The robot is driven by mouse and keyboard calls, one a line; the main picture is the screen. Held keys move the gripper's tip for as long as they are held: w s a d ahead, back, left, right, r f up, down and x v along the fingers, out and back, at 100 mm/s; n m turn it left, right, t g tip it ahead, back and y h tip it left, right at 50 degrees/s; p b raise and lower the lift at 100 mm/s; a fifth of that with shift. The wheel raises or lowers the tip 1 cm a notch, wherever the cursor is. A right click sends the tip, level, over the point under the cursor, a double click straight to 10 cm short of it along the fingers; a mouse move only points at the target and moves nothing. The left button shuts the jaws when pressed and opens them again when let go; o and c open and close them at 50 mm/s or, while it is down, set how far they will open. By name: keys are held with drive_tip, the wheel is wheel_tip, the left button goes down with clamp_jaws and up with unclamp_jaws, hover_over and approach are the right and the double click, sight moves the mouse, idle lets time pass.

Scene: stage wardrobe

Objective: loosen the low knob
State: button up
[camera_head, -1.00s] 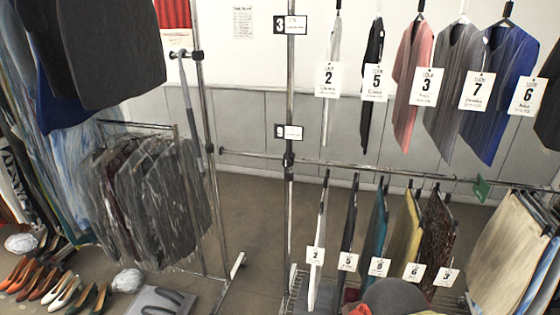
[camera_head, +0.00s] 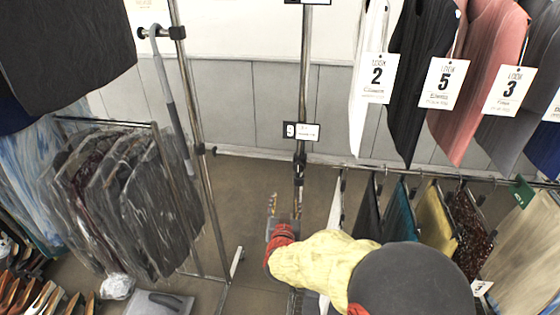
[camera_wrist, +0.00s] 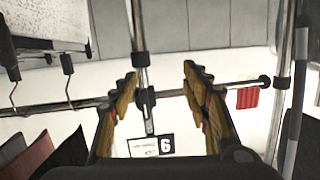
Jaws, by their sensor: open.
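A dark clamp with what looks like the low knob (camera_head: 299,166) sits on the middle chrome post, just below the number 9 tag (camera_head: 302,131), where the low rail meets the post. In the wrist view this dark clamp (camera_wrist: 147,98) lies between my fingers, further away, with the tag upside down beside it. The knob's exact shape is hard to make out. My gripper (camera_head: 284,203) is open and empty, below the clamp in the head view. In the wrist view my gripper's fingertips (camera_wrist: 160,82) stand apart on both sides of the post, with no contact visible.
Clothes with number cards hang close on the right, above and below the low rail (camera_head: 420,176). Plastic-covered garments (camera_head: 115,205) hang at left. A second post (camera_head: 199,130) with a grey cane hooked on it stands left of the gripper. Bare floor lies between the posts.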

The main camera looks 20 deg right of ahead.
sight(298, 170)
wheel_tip(298, 170, up, 6)
drive_tip(key=d+r+m+t+h, duration=0.1)
drive_tip(key=d+h, duration=0.2)
drive_tip(key=b+x, duration=0.1)
drive_tip(key=x, duration=0.6)
drive_tip(key=shift+w+d+f+b, duration=0.15)
drive_tip(key=shift+w+d+b, duration=0.05)
drive_tip(key=shift+b, duration=0.2)
drive_tip(key=shift+c, duration=1.3)
drive_tip(key=c, duration=0.7)
drive_tip(key=shift+c, duration=0.7)
